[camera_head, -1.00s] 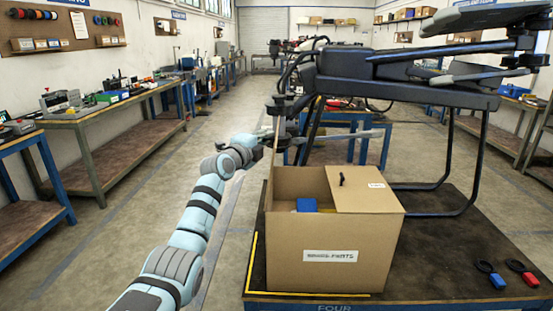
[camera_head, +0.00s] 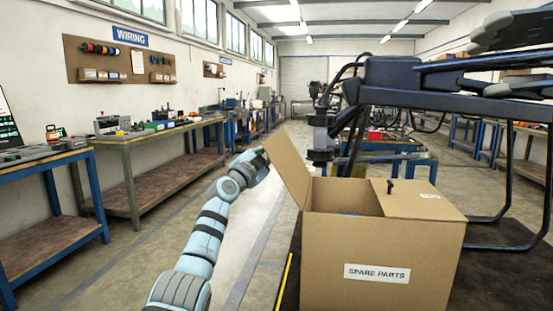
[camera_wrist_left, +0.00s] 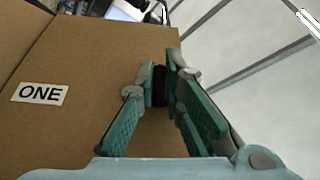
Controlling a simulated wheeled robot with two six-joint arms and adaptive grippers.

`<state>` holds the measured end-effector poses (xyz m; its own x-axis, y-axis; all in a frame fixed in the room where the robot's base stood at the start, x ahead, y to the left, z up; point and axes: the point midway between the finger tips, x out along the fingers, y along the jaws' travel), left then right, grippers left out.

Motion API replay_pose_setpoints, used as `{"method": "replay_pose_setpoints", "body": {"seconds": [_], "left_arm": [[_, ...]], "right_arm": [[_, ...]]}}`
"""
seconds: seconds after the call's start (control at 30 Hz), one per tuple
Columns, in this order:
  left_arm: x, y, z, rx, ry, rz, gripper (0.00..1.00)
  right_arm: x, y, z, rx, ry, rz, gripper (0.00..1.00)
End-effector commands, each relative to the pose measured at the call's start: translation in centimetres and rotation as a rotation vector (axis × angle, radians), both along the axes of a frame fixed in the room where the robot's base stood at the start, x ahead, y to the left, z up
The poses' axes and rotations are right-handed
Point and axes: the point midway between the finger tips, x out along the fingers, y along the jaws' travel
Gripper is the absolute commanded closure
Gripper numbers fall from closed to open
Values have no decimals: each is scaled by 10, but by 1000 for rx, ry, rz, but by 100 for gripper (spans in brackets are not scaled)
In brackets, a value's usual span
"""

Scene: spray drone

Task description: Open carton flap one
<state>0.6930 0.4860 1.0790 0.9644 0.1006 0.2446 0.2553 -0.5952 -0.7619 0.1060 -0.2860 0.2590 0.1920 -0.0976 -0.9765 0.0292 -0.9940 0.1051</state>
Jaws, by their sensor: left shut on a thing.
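The brown carton (camera_head: 382,265), labelled SPARE PARTS, stands on the table at the right. Its left flap (camera_head: 289,172) is raised and leans outward to the left. In the left wrist view this flap carries the label ONE (camera_wrist_left: 40,93). My left gripper (camera_wrist_left: 160,82) has its teal fingers on either side of the flap's black tab (camera_wrist_left: 159,87). In the head view the flap's edge partly hides the gripper. The right flap (camera_head: 418,200) lies flat and shut, with a black tab (camera_head: 390,186) standing up. My right gripper is not in view.
A large dark drone (camera_head: 430,80) stands behind and right of the carton, its arms reaching over it. Workbenches (camera_head: 150,140) line the left wall. The floor (camera_head: 130,255) left of the carton is clear except for my arm.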

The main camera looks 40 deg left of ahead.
Motion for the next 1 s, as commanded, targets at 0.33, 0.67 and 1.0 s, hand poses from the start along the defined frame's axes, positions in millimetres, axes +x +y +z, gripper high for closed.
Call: {"method": "replay_pose_setpoints", "body": {"seconds": [0.33,0.67,1.0], "left_arm": [[-2,4,1,-26,-19,4,100],[-2,4,1,-25,-18,3,70],[-2,3,-1,-23,-13,0,67]], "right_arm": [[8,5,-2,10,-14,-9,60],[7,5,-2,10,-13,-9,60],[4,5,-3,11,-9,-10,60]]}}
